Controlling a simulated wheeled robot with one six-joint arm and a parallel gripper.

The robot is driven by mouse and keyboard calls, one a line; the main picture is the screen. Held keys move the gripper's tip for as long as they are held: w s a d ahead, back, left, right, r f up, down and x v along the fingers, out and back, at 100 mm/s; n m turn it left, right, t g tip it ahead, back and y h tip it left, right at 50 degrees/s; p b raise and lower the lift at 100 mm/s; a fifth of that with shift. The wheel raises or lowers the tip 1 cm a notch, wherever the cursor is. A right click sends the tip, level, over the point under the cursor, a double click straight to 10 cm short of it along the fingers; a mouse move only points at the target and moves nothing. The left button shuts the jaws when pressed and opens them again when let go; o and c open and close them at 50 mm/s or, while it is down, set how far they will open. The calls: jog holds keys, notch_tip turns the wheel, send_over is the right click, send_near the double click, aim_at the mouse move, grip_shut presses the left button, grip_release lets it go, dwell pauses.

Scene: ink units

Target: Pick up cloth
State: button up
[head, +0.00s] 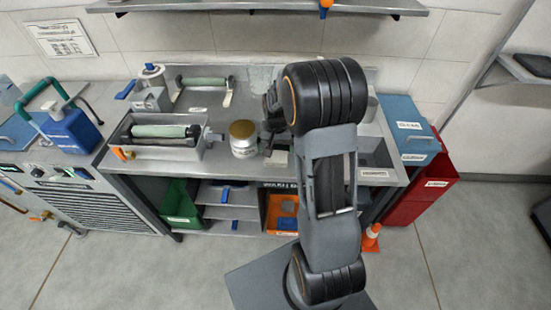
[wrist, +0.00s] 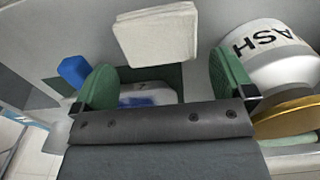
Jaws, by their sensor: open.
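A folded cream square that looks like the cloth (wrist: 157,36) lies on the grey worktop in the wrist view. In the head view it shows as a small pale patch (head: 277,159) near the worktop's front edge, right of the wash jar. My gripper (wrist: 165,78) is open, with its two green-padded fingers apart and nothing held between them. In the picture, the cloth is above the gap between the fingers and apart from them. In the head view my gripper (head: 268,143) is above the worktop beside the jar, partly hidden by my arm.
A white jar with a gold lid (head: 243,139) stands close by on the left; its "ASH" lettering (wrist: 272,42) shows in the wrist view. A roller tray (head: 160,136) is farther left. A sink-like recess (head: 376,150) lies right. Bins (head: 180,204) sit below.

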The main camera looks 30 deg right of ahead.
aim_at(276, 155)
jog(key=shift+f+p, duration=0.4)
jog(key=shift+f, duration=2)
jog(key=c, duration=0.6)
jog(key=shift+r, duration=0.1)
jog(key=shift+c, duration=0.2)
jog(key=shift+r, duration=0.2)
notch_tip(276, 155, up, 2)
jog(key=shift+w+d+r+b, duration=0.1)
jog(key=shift+r+b, duration=0.1)
jog(key=shift+b, duration=0.35)
jog(key=s+d+r+b, duration=0.2)
jog(key=s+d+r, duration=0.5)
jog(key=s+r, duration=0.3)
jog(key=shift+s+d, duration=0.25)
jog(key=shift+s, duration=0.75)
